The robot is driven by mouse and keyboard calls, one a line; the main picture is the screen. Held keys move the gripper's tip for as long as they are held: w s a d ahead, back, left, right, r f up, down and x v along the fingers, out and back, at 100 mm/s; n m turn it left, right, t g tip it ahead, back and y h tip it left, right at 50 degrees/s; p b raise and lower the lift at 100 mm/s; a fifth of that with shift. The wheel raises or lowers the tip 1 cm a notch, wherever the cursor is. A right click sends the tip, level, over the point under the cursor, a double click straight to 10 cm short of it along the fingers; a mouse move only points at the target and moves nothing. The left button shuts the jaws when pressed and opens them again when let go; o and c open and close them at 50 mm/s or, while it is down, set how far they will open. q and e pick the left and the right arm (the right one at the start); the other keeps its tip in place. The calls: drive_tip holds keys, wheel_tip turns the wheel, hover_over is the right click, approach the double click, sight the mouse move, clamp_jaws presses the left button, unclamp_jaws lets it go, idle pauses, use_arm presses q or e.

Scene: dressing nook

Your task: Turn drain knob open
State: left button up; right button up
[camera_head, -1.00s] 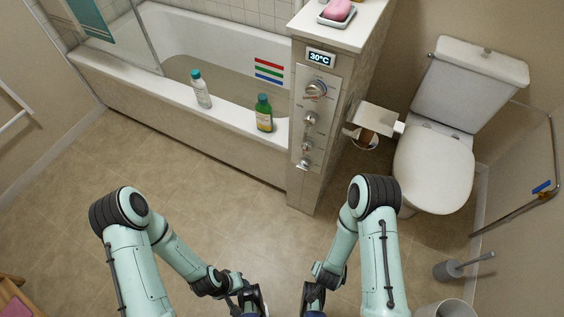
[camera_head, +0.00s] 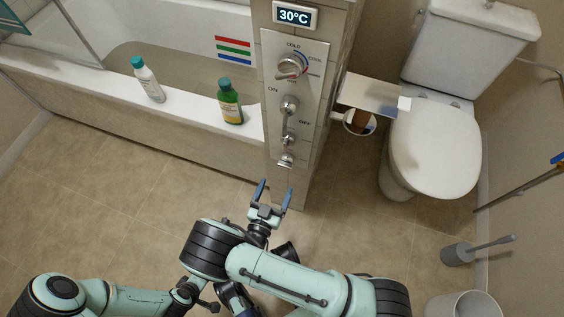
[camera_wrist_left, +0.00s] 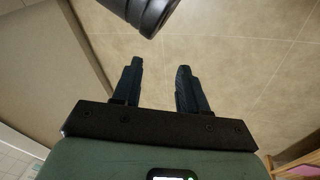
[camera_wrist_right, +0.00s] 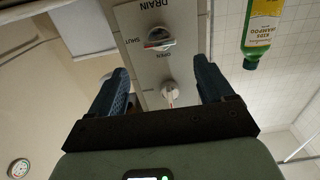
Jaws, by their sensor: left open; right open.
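The drain knob (camera_head: 286,160) is the lowest control on the silver panel. In the right wrist view the silver drain knob (camera_wrist_right: 160,38) shows a red mark on its SHUT side, with DRAIN, SHUT and OPEN lettering around it. My right gripper (camera_head: 275,188) is open and empty, just below and in front of the panel, apart from the knob. In its wrist view the knob lies beyond the gap between the fingers (camera_wrist_right: 165,80). My left gripper (camera_wrist_left: 160,67) is open and empty over the floor; my right arm partly hides it in the head view.
Other controls sit above: a lever knob (camera_head: 287,138), an ON/OFF knob (camera_head: 289,104) and a temperature dial (camera_head: 292,66). Two bottles, white (camera_head: 150,82) and green (camera_head: 230,103), stand on the tub rim. A paper holder (camera_head: 368,95) juts out right of the panel, beside the toilet (camera_head: 435,150).

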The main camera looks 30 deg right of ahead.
sight(284, 167)
use_arm(q)
drive_tip(key=shift+g, duration=0.6)
drive_tip(key=s+f, duration=0.1)
drive_tip(key=s+f+b, duration=0.1)
drive_tip(key=s+f, duration=0.1)
drive_tip(key=shift+a, duration=0.2)
use_arm(e)
drive_tip(key=x, duration=1)
drive_tip(key=shift+c, duration=0.3)
use_arm(q)
drive_tip(key=shift+w, duration=0.1)
use_arm(e)
drive_tip(key=shift+a, duration=0.1)
drive_tip(key=c, duration=0.9)
